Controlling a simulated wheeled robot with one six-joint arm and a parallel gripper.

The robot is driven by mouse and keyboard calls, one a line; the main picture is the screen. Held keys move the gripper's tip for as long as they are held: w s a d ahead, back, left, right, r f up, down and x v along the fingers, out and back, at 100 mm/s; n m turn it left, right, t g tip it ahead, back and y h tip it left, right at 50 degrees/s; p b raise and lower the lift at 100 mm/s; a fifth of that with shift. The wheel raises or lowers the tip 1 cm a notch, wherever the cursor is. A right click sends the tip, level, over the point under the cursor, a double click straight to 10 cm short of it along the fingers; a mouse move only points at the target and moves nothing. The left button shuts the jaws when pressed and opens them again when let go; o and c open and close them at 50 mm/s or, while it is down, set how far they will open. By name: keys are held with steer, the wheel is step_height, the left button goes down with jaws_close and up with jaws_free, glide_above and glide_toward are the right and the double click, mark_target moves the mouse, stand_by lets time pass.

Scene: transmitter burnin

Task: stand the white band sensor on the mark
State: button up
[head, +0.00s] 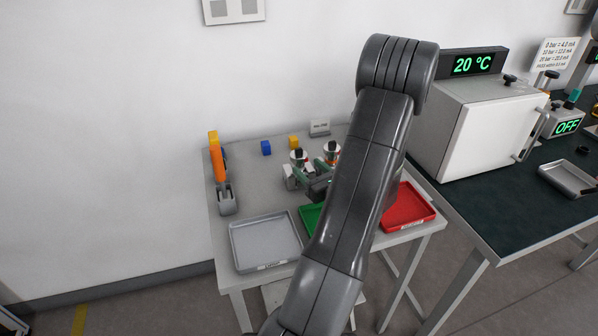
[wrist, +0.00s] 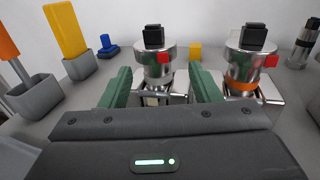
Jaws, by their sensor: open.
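A silver sensor (wrist: 154,62) with a black top and a red square stands upright between my gripper's green fingers in the wrist view. Its lower part looks pale, but I cannot clearly tell the band colour. It also shows in the head view (head: 298,157). A similar sensor (wrist: 245,66) with an orange band stands to its right. My gripper (wrist: 160,86) is open, with one finger on each side of the first sensor; contact is not clear. In the head view my gripper (head: 304,175) is partly behind my arm. I cannot make out the mark.
A grey tray (head: 238,246), a green tray (head: 308,218) and a red tray (head: 428,211) lie along the table's front. Blue (head: 266,147) and yellow (head: 293,141) blocks stand behind. Holders with orange and yellow handles (wrist: 66,31) are at left. A white oven (head: 475,125) stands at right.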

mark_target(302, 164)
steer(key=shift+f+p+x, duration=0.1)
steer(key=shift+p+x, duration=0.2)
steer(key=shift+x, duration=1.05)
steer(key=shift+f+p+x, duration=0.15)
steer(key=shift+p+x, duration=0.1)
steer(key=shift+x, duration=1.15)
steer(key=shift+s+a+r, duration=0.1)
steer(key=shift+a, duration=0.05)
jaws_close()
